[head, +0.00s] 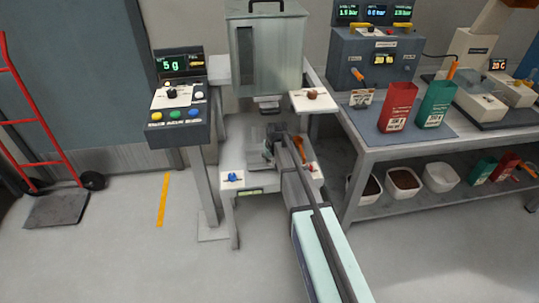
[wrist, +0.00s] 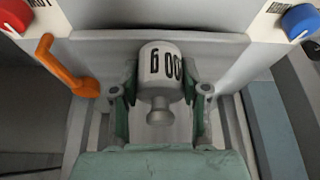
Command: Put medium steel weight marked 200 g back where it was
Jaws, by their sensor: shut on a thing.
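The steel weight (wrist: 160,65) shows in the wrist view as a pale grey cylinder with a narrower neck and knob. Its black marking is upside down and partly cut off; I can read "00 g" but not the first digit. My gripper (wrist: 160,98) is shut on it, one green-padded finger on each side. In the head view my gripper (head: 272,143) is over the platform of the pale machine stand, below the clear hopper. The weight is hard to make out there. I cannot tell whether it touches the surface beneath.
An orange handle (wrist: 66,68) is left of the weight in the wrist view, with a red knob (wrist: 16,14) and a blue knob (wrist: 298,20) at the corners. The clear hopper (head: 268,55) hangs above. A display on the control post (head: 180,100) reads 5 g. A workbench (head: 400,145) stands right.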

